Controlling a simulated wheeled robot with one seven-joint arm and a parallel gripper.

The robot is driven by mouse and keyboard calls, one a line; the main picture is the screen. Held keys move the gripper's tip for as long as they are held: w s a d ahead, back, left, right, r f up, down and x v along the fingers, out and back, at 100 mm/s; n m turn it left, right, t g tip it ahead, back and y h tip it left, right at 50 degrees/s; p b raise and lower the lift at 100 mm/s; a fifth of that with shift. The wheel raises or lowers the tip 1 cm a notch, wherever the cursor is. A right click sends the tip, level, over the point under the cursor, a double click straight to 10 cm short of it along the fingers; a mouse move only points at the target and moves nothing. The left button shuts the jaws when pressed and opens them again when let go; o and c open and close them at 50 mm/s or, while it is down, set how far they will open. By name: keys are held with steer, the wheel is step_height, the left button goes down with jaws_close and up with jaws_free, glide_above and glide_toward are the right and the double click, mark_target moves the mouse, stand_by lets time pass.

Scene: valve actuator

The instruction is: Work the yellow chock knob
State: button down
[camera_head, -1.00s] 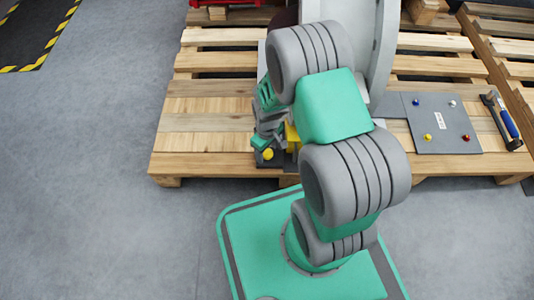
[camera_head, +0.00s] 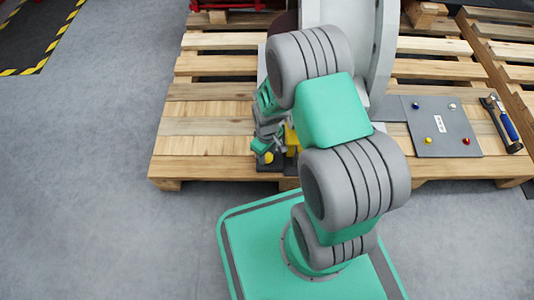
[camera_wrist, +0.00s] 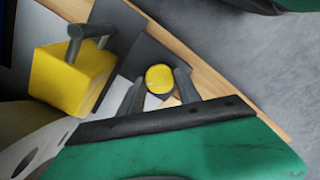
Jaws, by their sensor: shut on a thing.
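The yellow chock knob (camera_wrist: 159,78) is a small round yellow cap, seen in the wrist view between the two grey fingers of my gripper (camera_wrist: 160,86). The fingers stand on either side of it and are shut on it. In the head view the knob (camera_head: 268,158) shows just below my gripper (camera_head: 262,147), at the pallet's front edge. A dark base plate (camera_head: 270,167) lies under it. My arm hides part of this area.
A yellow block (camera_wrist: 72,75) with a grey bar handle stands beside the knob. The floor at left is clear.

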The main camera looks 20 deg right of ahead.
steer(key=shift+m+p, duration=0.3)
steer(key=shift+m, duration=0.1)
steer(key=m+p, duration=0.1)
steer(key=m, duration=0.2)
steer(key=shift+r+p, duration=0.15)
steer(key=shift+p, duration=0.25)
steer(key=m+p, duration=0.2)
steer(key=m, duration=0.2)
steer(key=m+p, duration=0.1)
steer(key=m, duration=0.3)
steer(key=m+p, duration=0.1)
steer(key=m, duration=0.3)
steer(key=shift+m+p, duration=0.3)
steer(key=shift+p, duration=0.05)
steer(key=m+p, duration=0.1)
steer(key=m, duration=0.8)
steer(key=shift+p, duration=0.4)
